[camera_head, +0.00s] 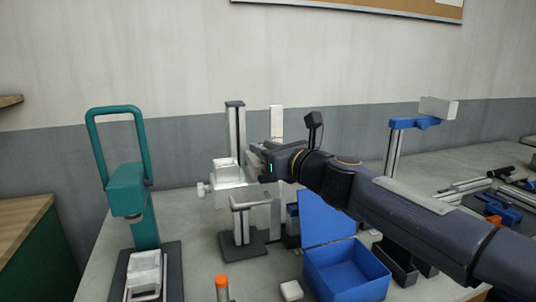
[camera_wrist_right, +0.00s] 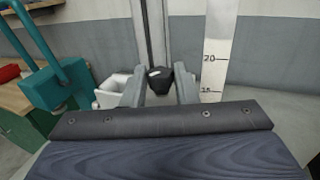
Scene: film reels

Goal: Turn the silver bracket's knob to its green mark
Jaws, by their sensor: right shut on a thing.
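The silver bracket (camera_head: 232,180) sits on an upright post (camera_head: 236,125) in the middle of the bench. My right gripper (camera_head: 257,162) reaches it from the right and hides part of it. In the right wrist view a black knob (camera_wrist_right: 158,83) with a white line on top is between the two fingers of my right gripper (camera_wrist_right: 159,90), which is shut on it. The knob is hidden in the head view. My left gripper is not in view.
A teal press (camera_head: 127,190) stands at the left. A ruler plate (camera_wrist_right: 216,60) rises behind the knob. An open blue box (camera_head: 345,268), a white block (camera_head: 291,290) and an orange-capped item (camera_head: 221,283) are in front. A blue-topped post (camera_head: 393,150) stands at the right.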

